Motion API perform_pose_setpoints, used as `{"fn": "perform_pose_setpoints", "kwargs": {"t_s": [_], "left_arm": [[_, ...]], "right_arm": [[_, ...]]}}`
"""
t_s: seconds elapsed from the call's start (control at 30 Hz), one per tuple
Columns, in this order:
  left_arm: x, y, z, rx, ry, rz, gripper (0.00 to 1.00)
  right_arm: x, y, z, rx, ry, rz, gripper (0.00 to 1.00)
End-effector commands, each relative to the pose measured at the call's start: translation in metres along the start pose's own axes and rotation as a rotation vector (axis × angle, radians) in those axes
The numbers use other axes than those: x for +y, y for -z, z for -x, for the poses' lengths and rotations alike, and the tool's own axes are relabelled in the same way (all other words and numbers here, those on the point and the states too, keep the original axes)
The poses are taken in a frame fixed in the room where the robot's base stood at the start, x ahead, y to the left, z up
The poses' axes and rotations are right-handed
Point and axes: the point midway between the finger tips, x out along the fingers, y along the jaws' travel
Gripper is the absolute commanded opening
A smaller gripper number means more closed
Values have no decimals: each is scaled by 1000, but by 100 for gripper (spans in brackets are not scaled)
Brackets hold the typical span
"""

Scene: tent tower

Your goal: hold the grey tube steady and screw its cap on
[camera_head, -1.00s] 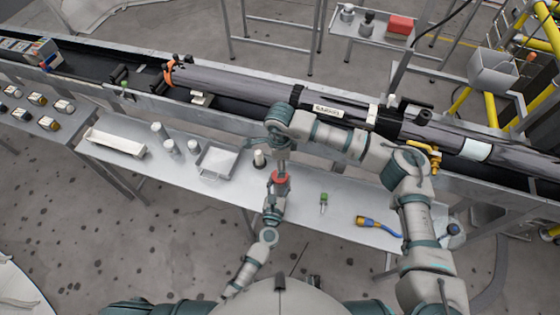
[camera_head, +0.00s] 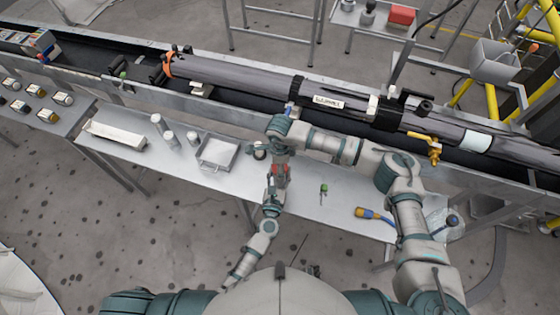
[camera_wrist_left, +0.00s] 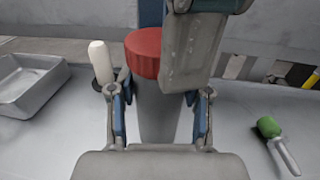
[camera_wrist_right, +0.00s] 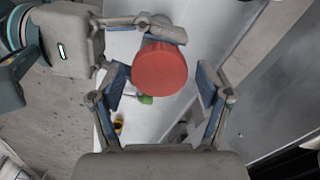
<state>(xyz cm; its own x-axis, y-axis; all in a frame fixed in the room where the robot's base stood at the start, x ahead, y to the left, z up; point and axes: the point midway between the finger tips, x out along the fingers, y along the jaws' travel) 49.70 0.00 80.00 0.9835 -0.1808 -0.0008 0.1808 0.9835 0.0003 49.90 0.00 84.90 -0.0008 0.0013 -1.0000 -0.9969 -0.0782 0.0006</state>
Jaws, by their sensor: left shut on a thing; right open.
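The grey tube (camera_wrist_left: 158,108) stands between the fingers of my left gripper (camera_wrist_left: 159,103), which is shut on it. The red cap (camera_wrist_left: 143,53) is at the tube's top end; how far it is threaded cannot be told. In the right wrist view the cap (camera_wrist_right: 159,67) lies between the spread fingers of my right gripper (camera_wrist_right: 162,85), with a gap on both sides. The right gripper is open and hides part of the cap in the left wrist view.
A grey tray (camera_head: 217,153) and several small canisters stand left on the metal table. A green-handled tool (camera_head: 323,189) and a blue-and-yellow tool (camera_head: 374,215) lie to the right. The conveyor with the long grey telescope-like tube (camera_head: 250,82) runs behind.

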Motion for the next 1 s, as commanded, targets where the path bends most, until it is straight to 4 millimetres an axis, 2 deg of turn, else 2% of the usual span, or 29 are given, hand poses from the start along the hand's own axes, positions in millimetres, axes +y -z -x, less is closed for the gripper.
{"fn": "perform_pose_setpoints", "kwargs": {"t_s": [0.2, 0.4, 0.47, 0.67, 0.7, 0.8, 1.0], "left_arm": [[0, 0, 0, 1, -1, -1, 0], [0, 0, 0, 1, 0, -1, 0], [0, 0, 0, 1, 0, -1, 0], [0, 0, 0, 1, 0, -1, 0], [0, 0, 0, 1, 0, -1, 0], [0, 0, 0, 1, 0, -1, 0], [0, 0, 0, 1, 0, 0, 0]], "right_arm": [[0, 0, 0, 0, 0, 0, 77], [0, 0, 0, 1, 0, 0, 27], [0, 0, 0, 1, 1, 0, 15], [-1, 0, 0, 1, 1, -1, 14], [-1, 0, 0, 1, 1, -1, 59], [-1, 0, 0, 1, 1, -1, 84], [0, 0, 0, 1, 1, 0, 85]]}}
